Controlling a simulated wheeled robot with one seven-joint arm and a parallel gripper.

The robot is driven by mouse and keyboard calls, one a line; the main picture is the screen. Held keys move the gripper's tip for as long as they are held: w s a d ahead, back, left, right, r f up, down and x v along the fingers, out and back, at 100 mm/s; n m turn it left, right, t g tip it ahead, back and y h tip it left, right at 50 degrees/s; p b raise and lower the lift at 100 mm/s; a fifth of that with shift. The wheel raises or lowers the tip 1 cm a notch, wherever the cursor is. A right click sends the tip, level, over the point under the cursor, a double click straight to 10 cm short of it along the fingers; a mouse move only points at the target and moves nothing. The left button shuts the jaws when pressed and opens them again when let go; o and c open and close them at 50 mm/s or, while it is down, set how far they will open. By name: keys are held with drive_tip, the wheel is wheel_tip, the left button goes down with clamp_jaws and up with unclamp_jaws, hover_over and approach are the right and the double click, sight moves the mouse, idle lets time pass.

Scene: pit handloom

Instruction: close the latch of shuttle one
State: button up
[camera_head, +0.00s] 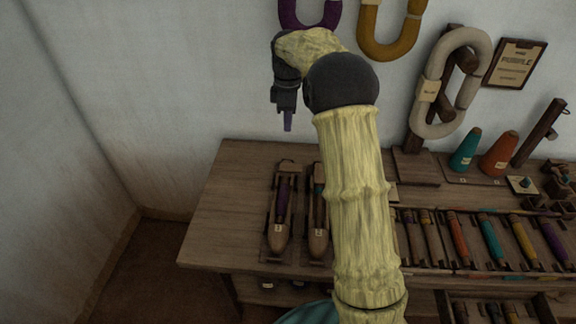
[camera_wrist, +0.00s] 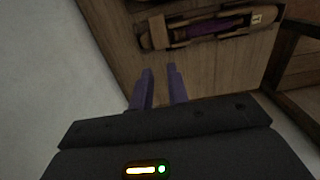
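Two wooden boat-shaped shuttles lie side by side on the left part of the table. The left shuttle (camera_head: 281,229) holds a purple pirn. It also shows in the wrist view (camera_wrist: 180,34), beyond my fingertips. The right shuttle (camera_head: 319,225) is partly hidden by my arm. My gripper (camera_head: 287,124) hangs above the table's back edge, apart from the shuttles. In the wrist view its two purple fingers (camera_wrist: 159,88) stand apart with nothing between them.
Several coloured pirns (camera_head: 491,239) lie in a rack on the right of the table (camera_head: 222,222). Teal (camera_head: 466,151) and orange (camera_head: 500,153) cones and a post holding a pale yarn hank (camera_head: 471,88) stand at the back. The table's left end is clear.

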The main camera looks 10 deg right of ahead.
sight(288, 167)
wheel_tip(288, 167, down, 17)
drive_tip(key=b, duration=0.4)
drive_tip(key=shift+f, duration=0.2)
clamp_jaws()
